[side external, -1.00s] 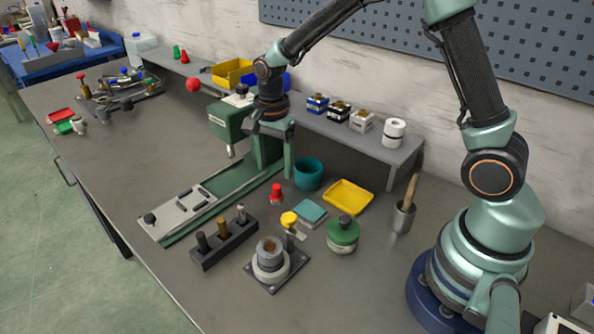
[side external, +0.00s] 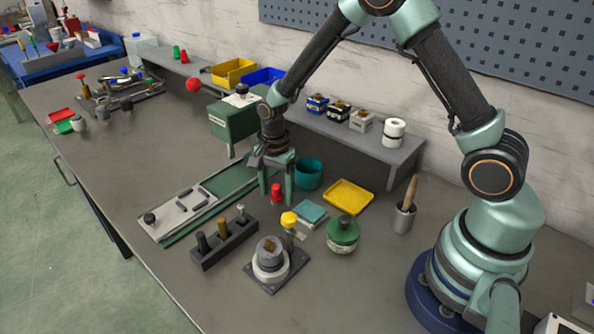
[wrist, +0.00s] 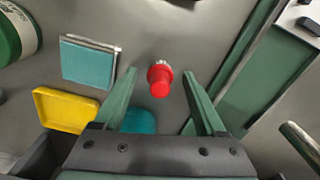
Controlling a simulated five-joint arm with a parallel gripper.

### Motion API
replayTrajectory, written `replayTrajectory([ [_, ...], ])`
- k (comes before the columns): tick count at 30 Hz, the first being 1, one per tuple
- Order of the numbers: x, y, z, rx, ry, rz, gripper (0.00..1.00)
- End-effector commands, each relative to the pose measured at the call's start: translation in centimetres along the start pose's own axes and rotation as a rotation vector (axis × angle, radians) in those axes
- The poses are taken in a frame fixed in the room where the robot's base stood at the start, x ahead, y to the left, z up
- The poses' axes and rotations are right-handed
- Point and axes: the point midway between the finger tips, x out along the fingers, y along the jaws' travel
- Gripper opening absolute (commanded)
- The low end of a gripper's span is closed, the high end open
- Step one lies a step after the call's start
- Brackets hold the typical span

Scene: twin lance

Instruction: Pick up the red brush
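The red brush (side external: 276,191) stands on the grey bench, its rounded red top upward; in the wrist view it shows as a red knob (wrist: 160,82) with a pale base behind it. My gripper (side external: 276,202) is open, pointing down over the brush, with one finger on each side of it. In the wrist view the two green fingers of my gripper (wrist: 159,76) flank the brush with a gap on both sides. Nothing is held. How far the fingertips are above the bench is hard to tell.
Close by are a teal cup (side external: 309,174), a yellow tray (side external: 349,197), a teal block (side external: 311,213), a yellow-topped piece (side external: 289,218) and a green-lidded jar (side external: 342,235). A green press (side external: 235,119) and a dark rack (side external: 222,246) stand to the left.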

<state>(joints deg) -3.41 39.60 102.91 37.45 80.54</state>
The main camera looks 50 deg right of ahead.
Motion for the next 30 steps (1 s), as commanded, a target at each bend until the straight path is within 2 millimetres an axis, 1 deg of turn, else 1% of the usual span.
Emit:
replayTrajectory([
  [1, 0.0, 0.0, 0.0, 0.000, 0.000, 0.000, 0.55],
  [2, 0.0, 0.0, 0.0, 0.000, 0.000, 0.000, 0.43],
  [3, 0.0, 0.0, 0.0, 0.000, 0.000, 0.000, 0.28],
  [5, 0.0, 0.0, 0.0, 0.000, 0.000, 0.000, 0.05],
  [6, 0.0, 0.0, 0.0, 0.000, 0.000, 0.000, 0.00],
  [14, -0.1, 0.0, 0.0, 0.000, 0.000, 0.000, 0.00],
  [20, -1.2, -0.1, 0.0, 0.000, 0.000, -0.002, 0.00],
  [23, -2.6, -0.1, 0.0, 0.000, 0.001, -0.003, 0.00],
  [25, -4.0, -0.1, 0.0, 0.000, 0.001, -0.005, 0.00],
  [29, -7.8, -0.2, 0.0, 0.000, 0.001, -0.008, 0.00],
  [30, -9.0, -0.2, 0.0, 0.000, 0.001, -0.009, 0.00],
])
